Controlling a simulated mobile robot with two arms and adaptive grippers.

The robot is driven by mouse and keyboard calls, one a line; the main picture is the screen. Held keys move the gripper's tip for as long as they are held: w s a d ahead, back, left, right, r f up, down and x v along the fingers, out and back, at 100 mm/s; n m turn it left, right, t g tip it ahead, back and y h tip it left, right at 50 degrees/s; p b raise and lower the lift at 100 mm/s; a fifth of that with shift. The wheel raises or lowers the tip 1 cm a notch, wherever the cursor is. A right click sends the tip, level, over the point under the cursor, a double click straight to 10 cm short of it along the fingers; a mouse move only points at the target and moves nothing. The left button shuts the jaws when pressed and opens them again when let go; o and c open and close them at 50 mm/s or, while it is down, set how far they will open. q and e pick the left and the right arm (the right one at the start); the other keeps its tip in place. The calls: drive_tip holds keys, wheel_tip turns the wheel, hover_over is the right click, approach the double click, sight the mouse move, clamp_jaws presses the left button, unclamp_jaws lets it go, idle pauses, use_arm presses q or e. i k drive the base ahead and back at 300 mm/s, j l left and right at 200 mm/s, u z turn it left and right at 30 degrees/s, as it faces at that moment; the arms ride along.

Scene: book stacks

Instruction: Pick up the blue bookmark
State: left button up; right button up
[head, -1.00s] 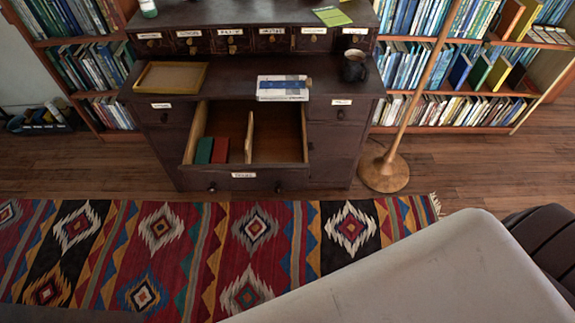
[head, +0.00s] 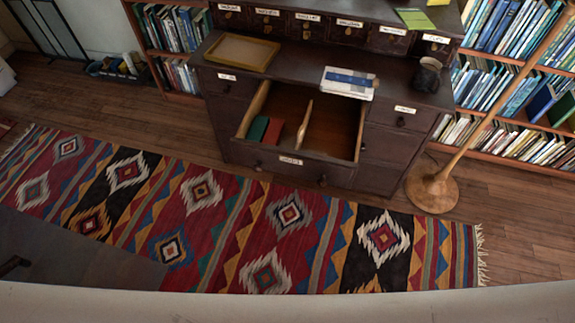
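A blue strip (head: 349,79) lies across a white book or stack of papers (head: 336,91) on the dark desk's top, right of its middle. It may be the blue bookmark; at this size I cannot tell whether it is a separate piece. Neither of my grippers shows in the head view. The desk (head: 385,143) has an open drawer (head: 330,135) with a wooden divider. A green book (head: 258,128) and a red book (head: 273,131) are in its left compartment.
A shallow wooden tray (head: 241,53) and a dark mug (head: 428,75) are on the desk. A wooden lamp stand (head: 432,193) is close to the desk's right side. A patterned rug (head: 290,215) covers the floor in front. Bookshelves (head: 510,130) stand behind.

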sight(375, 84)
drive_tip(key=z, duration=0.2)
drive_tip(key=i+j+z, duration=0.35)
drive_tip(key=j+z, duration=0.2)
drive_tip(key=i+j+z, duration=0.1)
drive_tip(key=j+z, duration=0.15)
drive_tip(key=j, duration=0.25)
